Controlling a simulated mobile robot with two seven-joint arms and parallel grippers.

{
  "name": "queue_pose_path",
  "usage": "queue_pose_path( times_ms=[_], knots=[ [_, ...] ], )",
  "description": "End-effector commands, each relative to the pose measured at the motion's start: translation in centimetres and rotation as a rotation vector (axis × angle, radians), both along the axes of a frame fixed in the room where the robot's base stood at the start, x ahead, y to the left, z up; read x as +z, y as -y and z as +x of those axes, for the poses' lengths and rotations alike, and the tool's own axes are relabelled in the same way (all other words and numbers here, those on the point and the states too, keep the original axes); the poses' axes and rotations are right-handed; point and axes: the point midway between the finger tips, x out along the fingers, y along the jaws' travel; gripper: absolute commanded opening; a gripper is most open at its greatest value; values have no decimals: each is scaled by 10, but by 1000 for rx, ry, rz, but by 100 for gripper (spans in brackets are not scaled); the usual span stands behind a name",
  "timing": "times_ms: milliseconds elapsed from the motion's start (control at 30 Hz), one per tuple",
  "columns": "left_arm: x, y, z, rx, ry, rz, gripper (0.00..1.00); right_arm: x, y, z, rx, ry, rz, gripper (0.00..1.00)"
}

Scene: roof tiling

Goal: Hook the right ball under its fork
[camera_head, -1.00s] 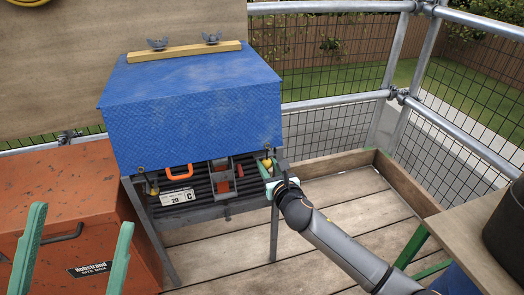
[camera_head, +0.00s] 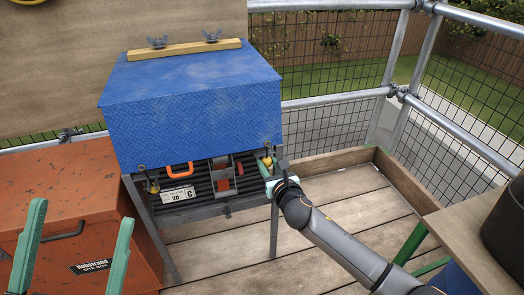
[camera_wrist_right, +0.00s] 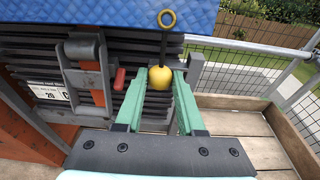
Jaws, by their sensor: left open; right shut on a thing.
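My right gripper (camera_head: 266,164) is shut on a yellow ball (camera_wrist_right: 160,78) at the right front of the rack. In the right wrist view the ball sits between its two green fingers (camera_wrist_right: 160,84). A dark cord rises from the ball to a yellow ring (camera_wrist_right: 167,19) in front of the blue cover. A grey metal bracket, seemingly the fork (camera_wrist_right: 194,67), stands just right of the ball, partly hidden by a finger. I cannot tell whether ball and fork touch. My left gripper (camera_head: 82,212) is open and empty at the lower left.
The blue cover (camera_head: 195,110) drapes the rack of dark tiles. Another ball (camera_head: 154,188) hangs at its left front. An orange handle (camera_head: 180,171), a white label card (camera_head: 177,194) and a grey bracket (camera_head: 222,180) lie between. An orange site box (camera_head: 80,215) stands left; the wooden deck (camera_head: 340,222) is clear.

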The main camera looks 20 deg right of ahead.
Motion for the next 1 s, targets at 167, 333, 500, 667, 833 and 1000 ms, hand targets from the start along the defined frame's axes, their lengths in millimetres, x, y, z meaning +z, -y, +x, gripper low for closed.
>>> queue_pose_path(
  times_ms=[167, 333, 500, 667, 833, 1000],
  knots=[
    [-9, 0, 0, 0, 0, 0, 100, -14, 0, -1, 0, -3, 0, 7],
    [-16, 0, 0, 0, 0, 0, 100, -25, 0, -1, 0, -4, -1, 7],
    [-23, 0, 0, 0, 0, 0, 100, -35, 0, -2, 0, -5, 0, 7],
    [-29, 0, 0, 0, 0, 0, 100, -45, 0, -2, 0, -5, -1, 7],
    [-36, 0, 0, 0, 0, 0, 100, -56, 0, -3, 0, -5, -1, 7],
    [-44, 0, 0, 0, 0, 0, 100, -66, 0, -3, 0, -6, -1, 7]
  ],
)
